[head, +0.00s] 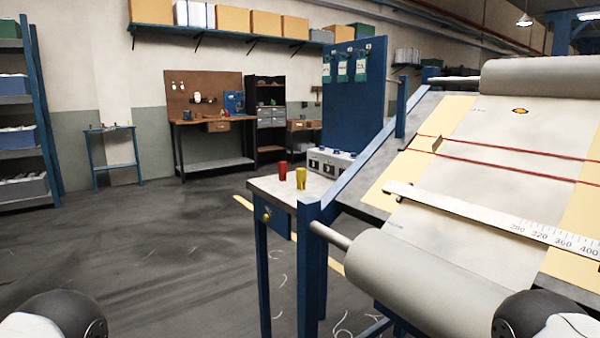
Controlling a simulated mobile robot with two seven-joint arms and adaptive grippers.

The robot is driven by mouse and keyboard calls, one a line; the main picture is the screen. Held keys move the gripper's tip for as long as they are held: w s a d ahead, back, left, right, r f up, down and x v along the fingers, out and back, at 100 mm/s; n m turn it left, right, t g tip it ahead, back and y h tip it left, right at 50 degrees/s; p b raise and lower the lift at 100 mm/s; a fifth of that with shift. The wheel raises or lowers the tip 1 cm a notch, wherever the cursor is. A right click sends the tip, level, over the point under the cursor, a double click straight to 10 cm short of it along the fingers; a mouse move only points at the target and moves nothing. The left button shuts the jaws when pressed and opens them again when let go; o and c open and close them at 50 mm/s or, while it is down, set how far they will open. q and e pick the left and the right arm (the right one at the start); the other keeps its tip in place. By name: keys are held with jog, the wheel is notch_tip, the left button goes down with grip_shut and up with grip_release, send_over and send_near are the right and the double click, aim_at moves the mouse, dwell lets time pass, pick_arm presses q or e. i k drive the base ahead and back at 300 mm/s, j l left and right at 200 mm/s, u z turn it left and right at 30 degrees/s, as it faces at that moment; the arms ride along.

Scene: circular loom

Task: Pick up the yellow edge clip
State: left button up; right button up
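A small yellow piece (301,178), which looks like the yellow edge clip, stands upright on the pale top of a small side table (262,187), left of the sloping inspection board. A similar red piece (283,171) stands just left of it, a little apart. Their exact shape is too small to tell. Only rounded black and white parts of my arms show at the bottom left and bottom right corners. Neither gripper is in view, and nothing of mine is near the yellow piece.
The sloping board carries pale fabric (472,190), a white ruler (470,212) and red lines. A grey roller (430,275) runs along its lower edge. A blue post (308,255) stands before the side table. The floor (150,260) at left is mostly clear.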

aim_at(301, 172)
jog(key=i+j+z, duration=0.1)
jog(key=i+j, duration=0.25)
jog(key=i+j+z, duration=0.1)
jog(key=i+j, duration=0.2)
jog(key=j, duration=0.2)
jog(key=i+j+z, duration=0.15)
jog(key=i+j, duration=0.15)
jog(key=j, duration=0.15)
